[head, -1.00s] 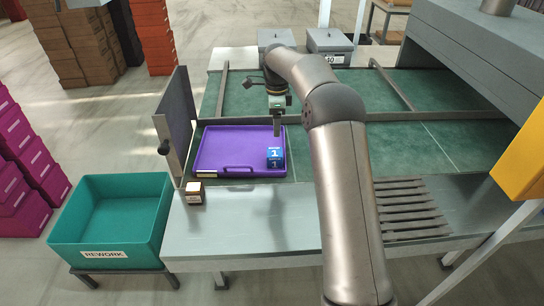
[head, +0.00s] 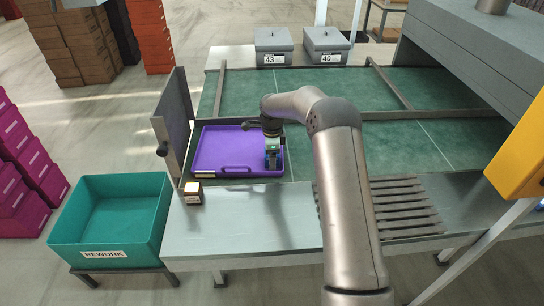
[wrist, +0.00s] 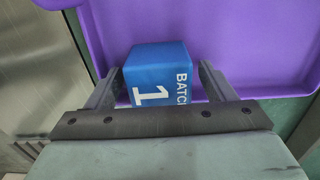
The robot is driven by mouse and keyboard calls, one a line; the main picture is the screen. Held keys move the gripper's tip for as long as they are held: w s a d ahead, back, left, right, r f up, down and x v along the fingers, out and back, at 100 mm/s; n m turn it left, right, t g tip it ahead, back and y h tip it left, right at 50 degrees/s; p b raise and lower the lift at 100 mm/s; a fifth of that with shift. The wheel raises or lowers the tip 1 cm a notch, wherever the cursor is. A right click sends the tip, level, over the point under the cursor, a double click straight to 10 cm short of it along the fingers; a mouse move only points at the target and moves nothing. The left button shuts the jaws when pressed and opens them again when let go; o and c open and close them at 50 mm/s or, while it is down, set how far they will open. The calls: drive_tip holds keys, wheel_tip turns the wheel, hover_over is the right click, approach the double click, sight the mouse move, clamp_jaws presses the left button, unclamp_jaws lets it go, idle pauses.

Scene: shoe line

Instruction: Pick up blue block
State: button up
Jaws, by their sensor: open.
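The blue block (wrist: 160,72) shows in the wrist view with white "BATCH 1" lettering. It sits in the purple tray (head: 222,146), at the tray's front right corner. My gripper (wrist: 161,88) is open, with one finger on each side of the block. I cannot tell whether the fingers touch it. In the head view my gripper (head: 273,163) is low over that corner and hides most of the block.
A small brown box (head: 193,193) stands on the metal ledge in front of the tray. A dark upright panel (head: 173,120) stands left of the tray. A teal REWORK bin (head: 110,215) is at lower left. Green belt (head: 330,95) lies clear behind and right.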

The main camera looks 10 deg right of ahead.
drive_tip(key=shift+f, duration=0.2)
drive_tip(key=c, duration=1.1)
drive_tip(key=shift+r, duration=0.1)
